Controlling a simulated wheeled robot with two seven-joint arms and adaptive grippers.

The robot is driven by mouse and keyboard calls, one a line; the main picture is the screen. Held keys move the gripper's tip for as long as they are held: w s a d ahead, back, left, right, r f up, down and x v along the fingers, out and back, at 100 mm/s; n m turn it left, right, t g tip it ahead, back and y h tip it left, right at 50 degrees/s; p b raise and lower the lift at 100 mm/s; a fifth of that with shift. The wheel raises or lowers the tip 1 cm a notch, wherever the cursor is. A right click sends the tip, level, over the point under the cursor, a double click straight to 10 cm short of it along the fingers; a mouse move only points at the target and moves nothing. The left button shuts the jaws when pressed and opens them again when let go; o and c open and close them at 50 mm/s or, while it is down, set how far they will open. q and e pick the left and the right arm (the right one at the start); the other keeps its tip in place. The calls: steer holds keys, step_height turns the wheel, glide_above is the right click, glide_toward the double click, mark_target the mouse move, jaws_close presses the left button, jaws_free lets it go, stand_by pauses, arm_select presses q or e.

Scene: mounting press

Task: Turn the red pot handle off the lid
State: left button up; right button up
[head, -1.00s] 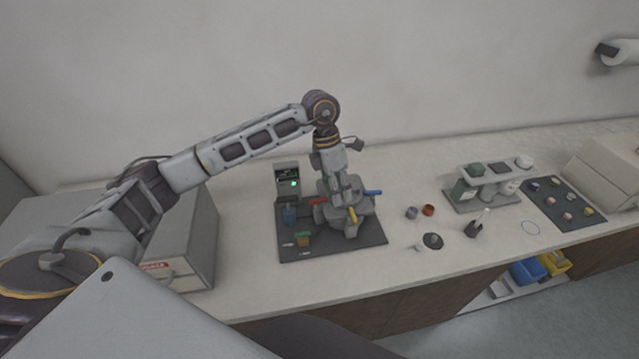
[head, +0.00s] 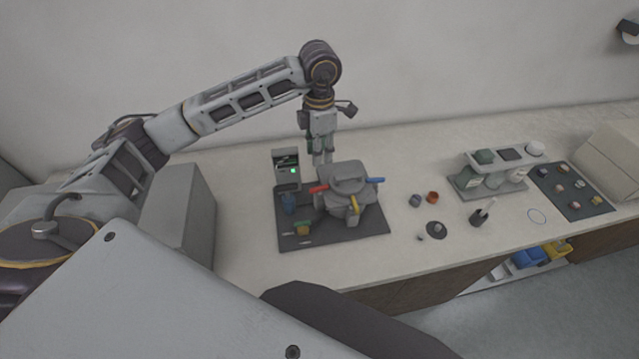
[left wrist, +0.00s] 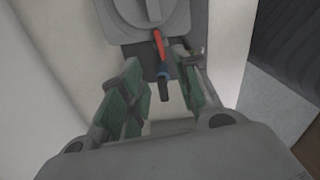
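The grey pot (head: 347,201) stands on a dark mat (head: 312,243), with its lid (head: 350,180) on top. My left gripper (head: 322,160) points down behind and left of the pot, near the red handle. In the left wrist view its green-padded fingers (left wrist: 163,95) are apart, with the red handle (left wrist: 159,45) beyond them, nothing gripped. My right gripper is not in view.
A grey box (head: 178,215) is further left.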

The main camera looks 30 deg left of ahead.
mark_target(320, 187)
arm_select(q)
step_height(320, 187, down, 12)
steer(key=p, duration=0.2)
steer(key=shift+f+p, duration=0.25)
steer(key=shift+p, duration=0.15)
steer(key=shift+f, duration=0.65)
jaws_close()
